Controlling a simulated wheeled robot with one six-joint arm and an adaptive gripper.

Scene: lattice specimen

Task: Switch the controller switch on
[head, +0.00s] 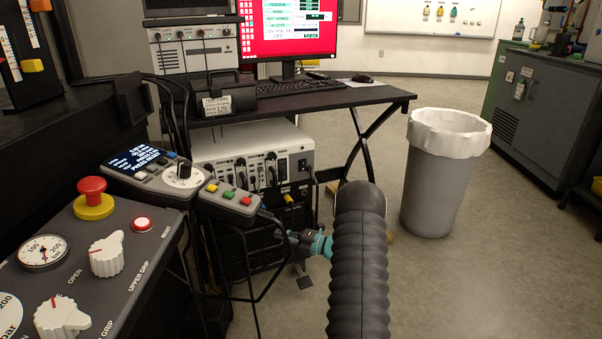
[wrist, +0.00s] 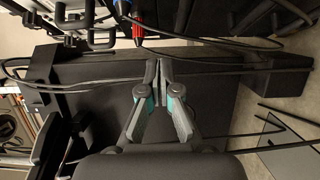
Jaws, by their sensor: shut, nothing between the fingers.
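The controller (head: 222,141), a white box with several cable plugs on its front, stands under the desk in the head view. A small dark element at the right of its front looks like the switch (head: 303,165); its on or off position is too small to tell. My gripper (head: 284,237) is below and a little left of that element, partly hidden by my own arm. In the wrist view my gripper (wrist: 158,64) is shut and empty, its fingertips together in front of a dark box surface. I cannot make out the switch in the wrist view.
The desk (head: 330,98) stands above the controller. Loose cables (wrist: 85,83) run near my fingers. A red plug (wrist: 137,29) shows beyond them. The control panel (head: 135,210) is at the left, a grey bin (head: 437,185) at the right. The floor (head: 480,285) is clear.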

